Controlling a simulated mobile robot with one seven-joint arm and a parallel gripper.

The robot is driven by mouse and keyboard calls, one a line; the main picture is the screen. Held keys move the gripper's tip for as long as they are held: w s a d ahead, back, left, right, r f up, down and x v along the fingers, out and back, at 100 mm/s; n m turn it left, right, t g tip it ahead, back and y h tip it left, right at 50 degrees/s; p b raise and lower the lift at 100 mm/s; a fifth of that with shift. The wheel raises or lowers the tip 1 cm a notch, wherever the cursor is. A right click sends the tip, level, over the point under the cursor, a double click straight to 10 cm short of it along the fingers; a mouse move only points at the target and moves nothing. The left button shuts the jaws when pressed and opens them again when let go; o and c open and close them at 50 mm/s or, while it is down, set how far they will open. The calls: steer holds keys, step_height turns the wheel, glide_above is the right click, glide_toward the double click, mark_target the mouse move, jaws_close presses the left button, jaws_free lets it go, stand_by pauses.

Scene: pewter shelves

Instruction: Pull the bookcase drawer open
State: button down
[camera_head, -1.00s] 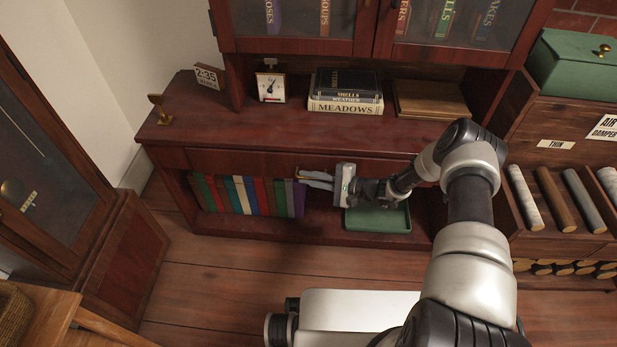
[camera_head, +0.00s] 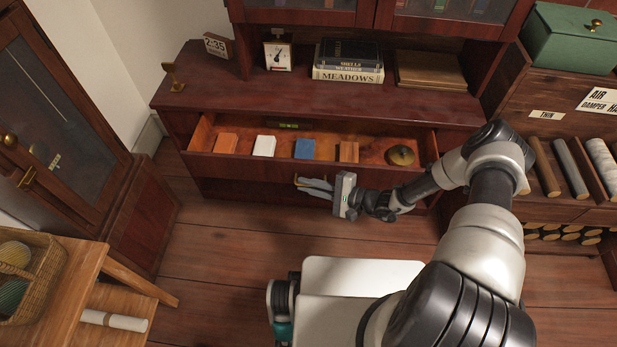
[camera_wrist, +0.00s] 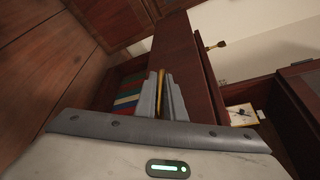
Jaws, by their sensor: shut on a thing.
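The bookcase drawer (camera_head: 310,170) is pulled out from the dark red bookcase (camera_head: 300,101), and its inside shows from above. In it lie an orange block (camera_head: 225,143), a white block (camera_head: 264,146), a blue block (camera_head: 304,149), a brown block (camera_head: 348,152) and a round brass-coloured thing (camera_head: 401,155). My gripper (camera_head: 312,184) is at the drawer's front, shut on its handle. In the wrist view the two fingers (camera_wrist: 162,95) close around a thin yellow-brass handle (camera_wrist: 161,75) beside the drawer front.
A cabinet (camera_head: 60,130) stands at left, with a wooden table (camera_head: 60,275) holding a basket (camera_head: 30,270) nearer.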

steer(key=shift+s+a, duration=0.2)
steer(key=shift+s, duration=0.25)
steer(key=c, duration=1.8)
jaws_free()
steer(key=shift+c, duration=0.2)
steer(key=shift+w, duration=0.1)
steer(key=shift+d, duration=0.15)
steer(key=p+v, duration=0.1)
steer(key=v, duration=1.6)
steer(key=shift+d+r, duration=0.1)
